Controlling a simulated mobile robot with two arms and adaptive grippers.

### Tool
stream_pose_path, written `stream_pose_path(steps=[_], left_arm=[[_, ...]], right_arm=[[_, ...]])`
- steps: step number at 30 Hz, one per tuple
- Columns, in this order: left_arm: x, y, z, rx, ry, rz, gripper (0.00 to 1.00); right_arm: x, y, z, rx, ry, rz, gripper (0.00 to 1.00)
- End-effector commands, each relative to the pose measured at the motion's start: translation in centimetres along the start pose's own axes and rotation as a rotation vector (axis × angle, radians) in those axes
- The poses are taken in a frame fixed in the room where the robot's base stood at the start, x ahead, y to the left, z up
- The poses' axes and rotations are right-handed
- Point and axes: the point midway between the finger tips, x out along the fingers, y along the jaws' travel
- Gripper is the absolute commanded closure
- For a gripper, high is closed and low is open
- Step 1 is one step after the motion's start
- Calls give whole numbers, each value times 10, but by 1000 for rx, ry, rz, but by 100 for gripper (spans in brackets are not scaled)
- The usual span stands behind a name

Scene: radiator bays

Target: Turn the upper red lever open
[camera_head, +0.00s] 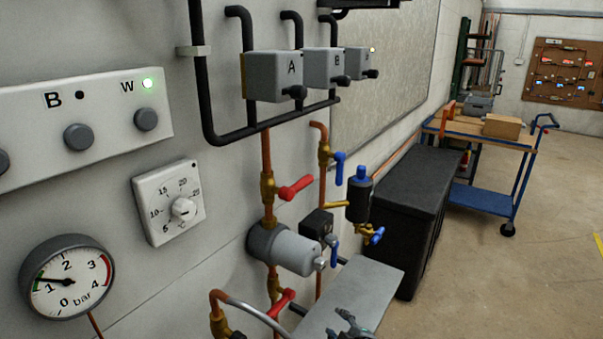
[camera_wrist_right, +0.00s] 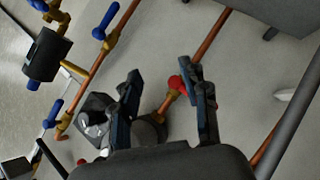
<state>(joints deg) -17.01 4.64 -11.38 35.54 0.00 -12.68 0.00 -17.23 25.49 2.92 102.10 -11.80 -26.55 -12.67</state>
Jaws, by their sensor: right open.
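The upper red lever (camera_head: 296,187) sits on a brass valve in the left copper pipe, above the grey pump (camera_head: 287,249). It points to the right, across the vertical pipe, in the head view. In the right wrist view the lever (camera_wrist_right: 181,83) shows beside the right-hand finger, partly hidden by it. My right gripper (camera_wrist_right: 163,76) is open and empty, its fingers facing the pipes. In the head view only part of my right gripper (camera_head: 350,326) shows at the bottom edge, low and right of the lever. My left gripper is out of view.
A lower red lever (camera_head: 282,302) sits below the pump. Blue levers (camera_head: 339,167) and a black cylinder (camera_head: 358,200) are to the right. Control boxes (camera_head: 275,76) hang above. A black chest (camera_head: 410,190) and a cart (camera_head: 487,199) stand farther right.

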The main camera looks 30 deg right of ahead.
Motion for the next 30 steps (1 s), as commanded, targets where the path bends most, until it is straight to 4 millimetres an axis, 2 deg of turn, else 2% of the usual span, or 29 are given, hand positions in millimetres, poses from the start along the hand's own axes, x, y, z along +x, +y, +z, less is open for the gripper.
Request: stream_pose_path(steps=[1, 3, 9, 11, 15, 22, 26, 30], left_arm=[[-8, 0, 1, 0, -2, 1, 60], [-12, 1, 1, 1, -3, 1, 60], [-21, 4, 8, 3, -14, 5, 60], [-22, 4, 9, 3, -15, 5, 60], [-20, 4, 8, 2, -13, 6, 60], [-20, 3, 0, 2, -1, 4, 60], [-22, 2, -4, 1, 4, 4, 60], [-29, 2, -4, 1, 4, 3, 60]], right_arm=[[-10, 33, -25, -36, 42, 46, 55], [-22, 66, -52, -77, 90, 101, 55], [-60, 135, -115, -173, 198, 228, 55], [-67, 151, -127, -208, 227, 265, 55], [-62, 189, -142, -340, 316, 364, 55], [-67, 236, -167, -520, 433, 486, 55], [-66, 246, -175, -558, 459, 512, 55], [-54, 254, -185, -558, 459, 514, 55]])
